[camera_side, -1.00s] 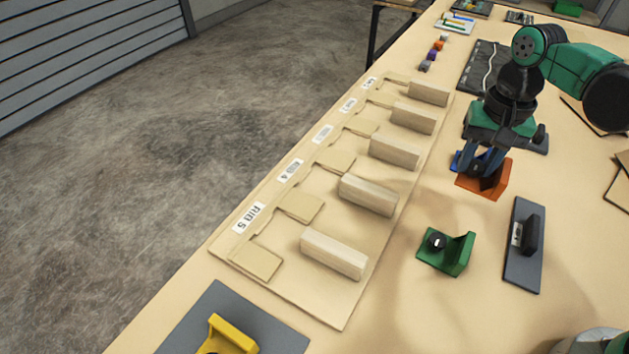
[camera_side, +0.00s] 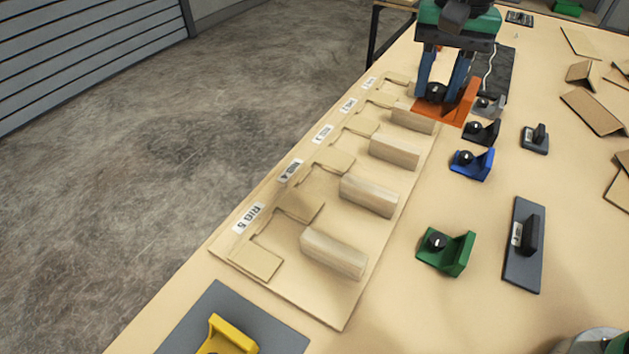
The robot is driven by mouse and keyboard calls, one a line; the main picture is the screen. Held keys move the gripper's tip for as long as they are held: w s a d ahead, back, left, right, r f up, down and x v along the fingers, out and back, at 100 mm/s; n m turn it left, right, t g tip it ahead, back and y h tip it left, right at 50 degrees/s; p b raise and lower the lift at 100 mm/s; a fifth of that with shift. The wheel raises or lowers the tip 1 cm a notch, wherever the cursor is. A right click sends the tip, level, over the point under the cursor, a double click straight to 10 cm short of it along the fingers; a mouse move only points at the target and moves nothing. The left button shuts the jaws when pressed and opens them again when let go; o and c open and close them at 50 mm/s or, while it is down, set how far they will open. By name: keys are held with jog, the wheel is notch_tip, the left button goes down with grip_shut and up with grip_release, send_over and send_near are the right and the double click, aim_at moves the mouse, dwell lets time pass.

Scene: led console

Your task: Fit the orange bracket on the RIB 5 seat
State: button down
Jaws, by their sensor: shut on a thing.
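The orange bracket (camera_side: 467,102) is an L-shaped piece with a dark knob. My gripper (camera_side: 437,93) is shut on it at the knob and holds it over the far end of the wooden board (camera_side: 330,312). I cannot tell how high it is above the board. The RIB 5 label (camera_side: 249,217) is at the near end of the board. Beside it are a flat pale seat (camera_side: 256,260) and a wooden block (camera_side: 334,252), with no bracket there. The orange bracket hides the farthest block of the row.
A green bracket (camera_side: 447,251), a blue bracket (camera_side: 472,164) and a black bracket (camera_side: 481,132) stand right of the board. A yellow bracket (camera_side: 230,335) sits on a grey plate at the front. A dark plate with an upright handle (camera_side: 525,245) lies at right.

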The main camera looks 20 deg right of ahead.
jog(key=w+a+f, duration=0.1)
jog(key=a+f, duration=0.2)
jog(key=a, duration=0.6)
send_over(277, 232)
jog(key=shift+f, duration=5.95)
jog(key=shift+f, duration=1.15)
jog(key=shift+c, duration=2.4)
grip_release()
jog(key=shift+r, duration=2.85)
